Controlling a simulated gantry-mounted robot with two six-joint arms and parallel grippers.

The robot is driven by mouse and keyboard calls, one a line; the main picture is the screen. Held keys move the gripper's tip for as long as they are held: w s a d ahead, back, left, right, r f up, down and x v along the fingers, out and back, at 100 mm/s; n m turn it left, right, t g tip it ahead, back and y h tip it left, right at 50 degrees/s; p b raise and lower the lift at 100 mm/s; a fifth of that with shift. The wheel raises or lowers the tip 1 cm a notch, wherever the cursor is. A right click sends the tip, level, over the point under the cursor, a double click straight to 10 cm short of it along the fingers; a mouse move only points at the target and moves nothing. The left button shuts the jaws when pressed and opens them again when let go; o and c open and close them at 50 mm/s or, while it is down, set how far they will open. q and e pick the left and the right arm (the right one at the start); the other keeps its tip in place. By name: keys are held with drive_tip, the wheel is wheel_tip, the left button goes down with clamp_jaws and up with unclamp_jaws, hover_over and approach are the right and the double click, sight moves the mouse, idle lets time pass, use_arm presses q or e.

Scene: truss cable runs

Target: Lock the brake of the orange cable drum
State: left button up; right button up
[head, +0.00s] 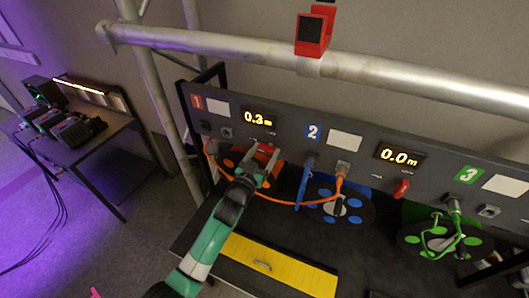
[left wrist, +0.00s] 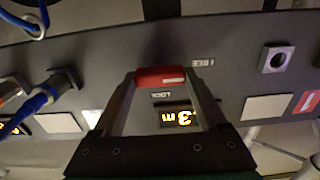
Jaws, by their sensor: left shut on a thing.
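The orange cable drum (head: 229,163) sits under the panel section marked 1, partly hidden by my left arm and gripper. Its display (head: 258,117) reads 0.3 m. My left gripper (head: 266,158) reaches the panel just under this display. It is shut on the red brake lever (left wrist: 160,77), which lies between the fingertips in the left wrist view. A LOCK label (left wrist: 162,95) and a FREE label (left wrist: 203,62) show beside the lever. I cannot tell exactly which label the lever points at. An orange cable (head: 290,202) loops from section 1 to a connector in section 2. My right gripper is not in view.
Section 2 has a blue drum (head: 357,207), a display reading 0.0 m (head: 399,158) and its own red lever (head: 402,189). A green drum (head: 415,239) is at right. A yellow drawer front (head: 280,266) lies below. A truss pipe (head: 400,82) crosses above.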

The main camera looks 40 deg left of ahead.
use_arm(q)
drive_tip(key=shift+m, duration=0.3)
drive_tip(key=m+p, duration=0.1)
drive_tip(key=m, duration=0.2)
drive_tip(key=shift+r+m, duration=0.1)
drive_tip(key=shift+m, duration=0.3)
drive_tip(key=m+p, duration=0.1)
drive_tip(key=m, duration=0.3)
drive_tip(key=shift+d+m, duration=0.15)
drive_tip(key=shift+m, duration=0.15)
drive_tip(key=m+p, duration=0.1)
drive_tip(key=m, duration=0.3)
drive_tip(key=shift+r, duration=0.1)
drive_tip(key=m, duration=0.4)
drive_tip(key=shift+w+d+m+p, duration=0.1)
drive_tip(key=shift+d+m+p, duration=0.05)
drive_tip(key=shift+m+p, duration=0.2)
drive_tip(key=o, duration=1.3)
